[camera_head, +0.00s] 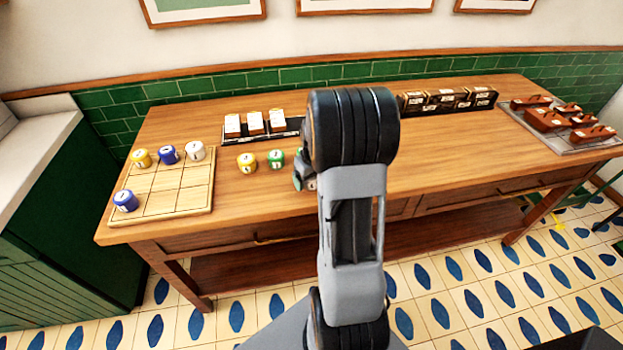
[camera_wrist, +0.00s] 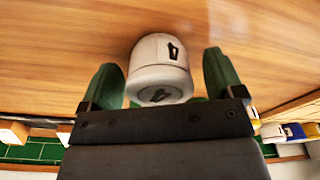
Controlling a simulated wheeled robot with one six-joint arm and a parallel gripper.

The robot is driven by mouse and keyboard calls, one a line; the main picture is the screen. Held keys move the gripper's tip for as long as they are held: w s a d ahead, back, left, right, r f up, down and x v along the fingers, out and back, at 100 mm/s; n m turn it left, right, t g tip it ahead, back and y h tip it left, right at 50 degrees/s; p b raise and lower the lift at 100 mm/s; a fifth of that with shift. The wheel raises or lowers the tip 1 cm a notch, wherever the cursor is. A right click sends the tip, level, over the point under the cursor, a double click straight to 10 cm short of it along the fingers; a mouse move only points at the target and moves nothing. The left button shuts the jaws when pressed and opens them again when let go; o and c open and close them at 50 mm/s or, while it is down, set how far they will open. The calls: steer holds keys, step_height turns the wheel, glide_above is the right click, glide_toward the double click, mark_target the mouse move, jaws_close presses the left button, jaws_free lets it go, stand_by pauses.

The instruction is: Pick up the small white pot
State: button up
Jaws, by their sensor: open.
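In the wrist view a small white pot (camera_wrist: 158,62) with a dark mark on its side and another on its end stands between the two green fingers of my gripper (camera_wrist: 162,78). The fingers are open, one on each side, with a narrow gap visible beside the pot. In the head view my arm hides this pot and most of my gripper. Another small white pot (camera_head: 196,151) stands at the back right of the wooden grid board (camera_head: 180,188), far to the left of my arm.
Yellow (camera_head: 141,158) and blue (camera_head: 168,154) pots share the board with another blue pot (camera_head: 125,201). A yellow pot (camera_head: 247,163) and a green pot (camera_head: 276,159) stand left of my arm. A rack with white-topped blocks (camera_head: 255,123) is behind. Table (camera_head: 470,140) is clear at right-centre.

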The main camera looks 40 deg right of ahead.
steer(key=shift+f, duration=0.2)
steer(key=shift+c, duration=0.3)
steer(key=c, duration=1)
